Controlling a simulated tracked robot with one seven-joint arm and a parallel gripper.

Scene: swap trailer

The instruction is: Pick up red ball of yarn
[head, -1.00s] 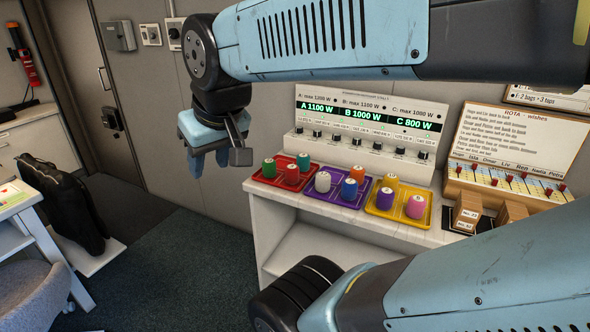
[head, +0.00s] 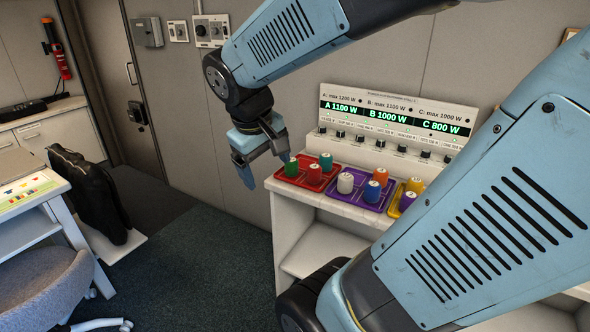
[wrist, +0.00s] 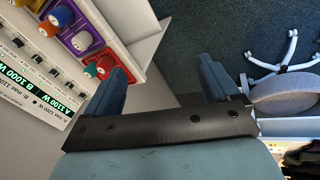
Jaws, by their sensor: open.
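I see no clear ball of yarn. The red piece in view is a short red cylinder with a pale labelled top (head: 314,174), standing in the red tray (head: 284,179) on the white counter. A green cylinder (head: 291,167) and a teal one (head: 326,161) share that tray. My gripper (head: 263,170) is open and empty, just left of the red tray and pointing down. In the wrist view its fingers (wrist: 163,70) are apart with nothing between them. The tray (wrist: 104,52) lies beside the left finger there, partly hidden by it.
A purple tray (head: 345,195) holds white, blue and orange cylinders. A yellow tray stands right of it, partly hidden by my arm. A power panel (head: 395,110) with knobs rises behind the trays. A grey chair (head: 45,290) and desk stand left; the floor between is clear.

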